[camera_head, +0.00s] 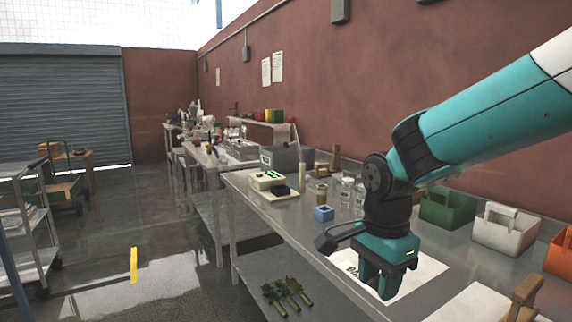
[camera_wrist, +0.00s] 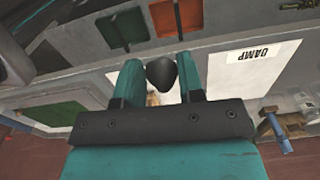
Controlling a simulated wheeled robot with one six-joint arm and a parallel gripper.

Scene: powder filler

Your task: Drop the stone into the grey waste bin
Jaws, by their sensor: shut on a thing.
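My gripper (camera_head: 384,284) hangs fingers-down over the bench, above the white labelled sheet. In the wrist view my gripper (camera_wrist: 160,80) is shut on a dark, rounded stone (camera_wrist: 162,72), held between the teal fingers. In the head view the stone is hard to make out against the fingers. A grey box (camera_head: 287,158) stands further back on the bench, left of the arm. I cannot tell whether it is the grey waste bin. No other clearly grey bin shows.
The bench (camera_head: 285,215) holds a white scale (camera_head: 267,181), a blue block (camera_head: 323,213) and jars. Green (camera_head: 447,208), white (camera_head: 507,230) and orange (camera_head: 562,252) bins line the wall side. A sheet (camera_wrist: 263,62) reads "DAMP". A wooden item (camera_head: 524,295) stands at front right.

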